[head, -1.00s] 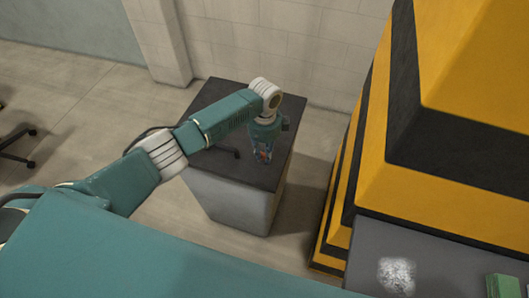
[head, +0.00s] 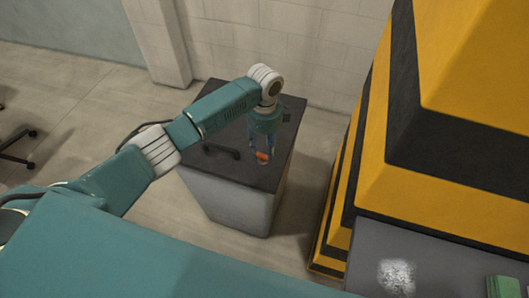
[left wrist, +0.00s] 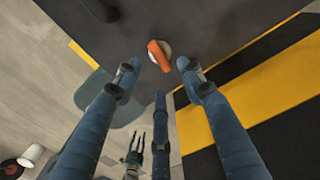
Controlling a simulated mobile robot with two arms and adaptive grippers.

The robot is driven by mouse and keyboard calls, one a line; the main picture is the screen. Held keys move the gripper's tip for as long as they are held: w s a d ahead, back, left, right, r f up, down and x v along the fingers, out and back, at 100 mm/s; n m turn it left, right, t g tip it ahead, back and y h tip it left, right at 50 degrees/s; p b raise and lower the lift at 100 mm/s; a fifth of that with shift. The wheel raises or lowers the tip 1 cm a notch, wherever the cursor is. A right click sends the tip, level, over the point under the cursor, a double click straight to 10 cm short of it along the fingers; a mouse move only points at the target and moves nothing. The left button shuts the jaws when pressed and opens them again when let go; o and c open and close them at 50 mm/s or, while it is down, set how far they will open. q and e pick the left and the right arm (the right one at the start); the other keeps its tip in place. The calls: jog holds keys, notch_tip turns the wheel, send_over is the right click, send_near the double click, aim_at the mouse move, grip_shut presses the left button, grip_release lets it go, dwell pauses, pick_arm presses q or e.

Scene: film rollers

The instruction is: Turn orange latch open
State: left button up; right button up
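The orange latch (left wrist: 159,55) is a short bar on a pale round base, set on a dark grey surface in the left wrist view. It slants from upper left to lower right. My left gripper (left wrist: 157,66) is open, its blue fingers apart on either side of the latch, tips just short of it. No contact shows. In the head view the left gripper (head: 262,150) points down over a dark-topped cabinet (head: 225,96), with an orange patch among its fingers.
A large yellow-and-black stepped structure (head: 372,185) stands to the right. A grey surface (head: 450,268) with a white patch and a green block (head: 502,286) is at lower right. A black handle-like part (head: 222,150) lies on the cabinet, left of the gripper.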

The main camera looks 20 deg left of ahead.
aim_at(264, 157)
pick_arm(q)
notch_tip(264, 157, up, 8)
jog(key=shift+f, duration=0.25)
dwell(0.4)
